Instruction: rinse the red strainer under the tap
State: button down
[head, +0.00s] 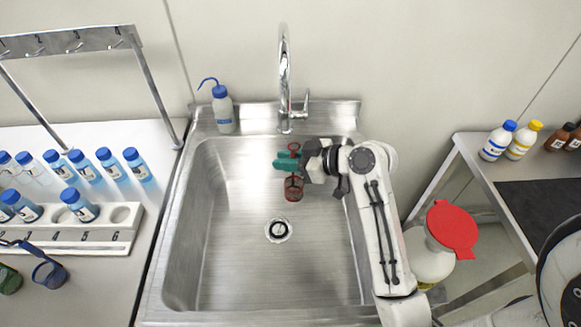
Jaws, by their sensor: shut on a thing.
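The red strainer (293,192) hangs over the sink (220,270) in the head view, its mesh cup low and its red handle loop showing above the fingers. My gripper (287,164), with teal fingers, is shut on its handle from the right. The fingers hide part of the handle. The chrome tap (285,75) stands at the sink's back edge, just beyond the strainer in the picture. I see no water running from it.
A wash bottle (223,108) stands at the back left of the sink. On the left are a rack of blue bottles (80,205), a blue strainer (48,272) and a hook rail (70,40). On the right are a red funnel (453,228) and several bottles (497,140).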

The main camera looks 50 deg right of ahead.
jog(key=shift+w+d+f+b, duration=0.15)
jog(key=shift+w+d+b, duration=0.1)
jog(key=shift+w+d, duration=0.3)
jog(key=shift+w+d+f+b, duration=0.2)
jog(key=shift+w+d+b, duration=0.15)
jog(key=shift+w, duration=0.45)
jog(key=shift+w+d+f+b, duration=0.2)
jog(key=shift+w+d, duration=0.25)
jog(key=shift+w, duration=0.2)
jog(key=shift+s+d, duration=0.1)
jog(key=shift+d, duration=0.05)
jog(key=shift+s+d, duration=0.25)
jog(key=shift+d, duration=0.1)
jog(key=shift+w+a+r, duration=0.1)
jog(key=shift+a, duration=0.05)
jog(key=shift+w+a, duration=0.25)
jog(key=shift+a, duration=0.15)
jog(key=shift+s+d, duration=0.1)
jog(key=shift+d, duration=0.1)
jog(key=shift+s+d, duration=0.25)
jog(key=shift+d, duration=0.1)
